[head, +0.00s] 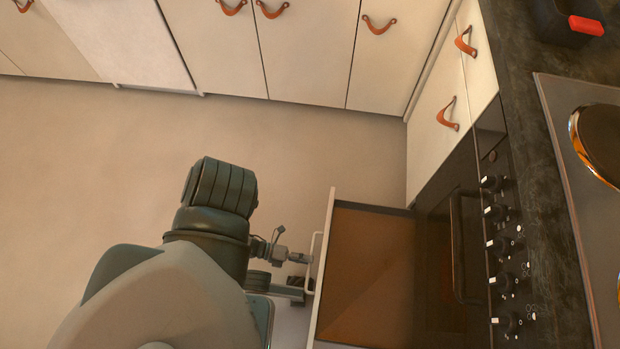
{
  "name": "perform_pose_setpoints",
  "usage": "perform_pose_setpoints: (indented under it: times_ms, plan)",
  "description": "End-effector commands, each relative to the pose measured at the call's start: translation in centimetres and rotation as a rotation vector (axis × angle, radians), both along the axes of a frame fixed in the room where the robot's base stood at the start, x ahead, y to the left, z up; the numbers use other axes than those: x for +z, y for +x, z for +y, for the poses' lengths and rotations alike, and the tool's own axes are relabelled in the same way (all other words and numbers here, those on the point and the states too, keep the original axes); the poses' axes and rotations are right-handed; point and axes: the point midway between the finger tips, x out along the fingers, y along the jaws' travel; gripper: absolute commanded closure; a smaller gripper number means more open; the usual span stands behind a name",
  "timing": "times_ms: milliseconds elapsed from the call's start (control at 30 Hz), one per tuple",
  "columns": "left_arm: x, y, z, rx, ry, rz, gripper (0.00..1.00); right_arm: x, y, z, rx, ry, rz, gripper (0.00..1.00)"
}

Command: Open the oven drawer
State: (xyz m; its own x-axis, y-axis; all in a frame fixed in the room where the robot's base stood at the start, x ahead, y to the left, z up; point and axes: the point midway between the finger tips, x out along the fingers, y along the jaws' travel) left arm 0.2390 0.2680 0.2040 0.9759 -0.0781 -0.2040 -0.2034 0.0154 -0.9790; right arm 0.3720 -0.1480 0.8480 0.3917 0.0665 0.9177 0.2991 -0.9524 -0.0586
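The oven drawer (365,275) is pulled out below the oven (440,255), and its brown inside shows from above. A pale bar handle (314,262) runs along its front panel at the left. My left gripper (306,272) is at this handle, with one finger on the far side and another part on the near side. The fingertips are small and partly hidden by the handle and front panel, so whether they are closed on it is not clear. My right gripper is not in the picture.
The oven has a dark door handle (458,245) and several knobs (503,250) above the drawer. A hob (590,170) sits on the dark counter (540,150) at the right. White cabinets (310,60) with leather pulls line the back. The floor (90,180) at left is clear.

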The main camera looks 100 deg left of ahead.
Motion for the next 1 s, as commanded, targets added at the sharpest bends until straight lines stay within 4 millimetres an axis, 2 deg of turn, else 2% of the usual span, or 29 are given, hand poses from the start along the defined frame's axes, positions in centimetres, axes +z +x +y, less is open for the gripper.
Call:
perform_pose_setpoints:
  times_ms: [200,433,600,1000]
  plan:
    - [0.9,-5.0,0.2,-0.001,0.0,0.007,0.62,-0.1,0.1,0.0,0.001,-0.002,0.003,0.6]
    - [1.7,-8.8,0.4,-0.001,0.001,0.006,0.62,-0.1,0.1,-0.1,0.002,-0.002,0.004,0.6]
    - [1.9,-9.9,0.4,-0.002,0.0,0.006,0.62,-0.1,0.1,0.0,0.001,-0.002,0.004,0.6]
    - [1.9,-9.9,0.4,-0.002,0.001,0.005,0.62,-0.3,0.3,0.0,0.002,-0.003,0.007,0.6]
